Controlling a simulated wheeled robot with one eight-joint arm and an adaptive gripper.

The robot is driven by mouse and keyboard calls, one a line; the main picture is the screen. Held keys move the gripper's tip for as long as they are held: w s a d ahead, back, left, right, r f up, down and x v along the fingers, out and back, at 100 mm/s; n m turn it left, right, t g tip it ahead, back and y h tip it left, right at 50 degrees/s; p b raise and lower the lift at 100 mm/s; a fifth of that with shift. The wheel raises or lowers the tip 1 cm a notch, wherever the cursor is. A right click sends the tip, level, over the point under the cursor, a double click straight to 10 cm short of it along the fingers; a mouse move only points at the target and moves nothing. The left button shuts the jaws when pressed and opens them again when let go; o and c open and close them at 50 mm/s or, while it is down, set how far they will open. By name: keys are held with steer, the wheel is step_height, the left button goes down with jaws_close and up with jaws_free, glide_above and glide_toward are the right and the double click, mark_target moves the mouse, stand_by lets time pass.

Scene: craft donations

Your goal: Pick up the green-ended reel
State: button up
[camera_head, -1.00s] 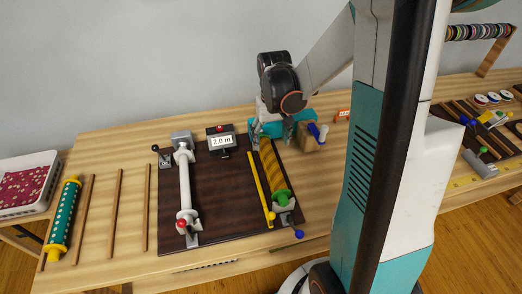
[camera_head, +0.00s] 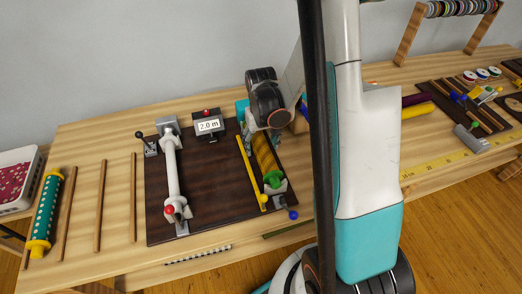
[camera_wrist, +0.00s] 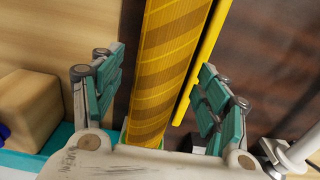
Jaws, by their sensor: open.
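The green-ended reel (camera_head: 263,154), a roll of yellow and brown striped cloth with a green near end, lies on the right side of the dark board. My gripper (camera_wrist: 158,98) has a teal-padded finger on each side of the roll, with visible gaps; contact is not seen. In the head view my gripper (camera_head: 257,131) is over the reel's far part and partly hidden by my wrist.
A thin yellow bar (camera_head: 251,172) lies just left of the reel. The dark board (camera_head: 215,195) also holds a white roller (camera_head: 172,175) and a 2.0 m display (camera_head: 208,125). A wooden block (camera_wrist: 28,108) stands close to the gripper. A yellow-ended teal roll (camera_head: 45,213) lies far left.

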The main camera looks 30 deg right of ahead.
mark_target(261, 143)
step_height(261, 143, down, 2)
steer(key=shift+f, duration=0.1)
steer(key=c, duration=1.3)
step_height(261, 143, up, 20)
steer(key=p, duration=0.5)
steer(key=shift+p, duration=0.4)
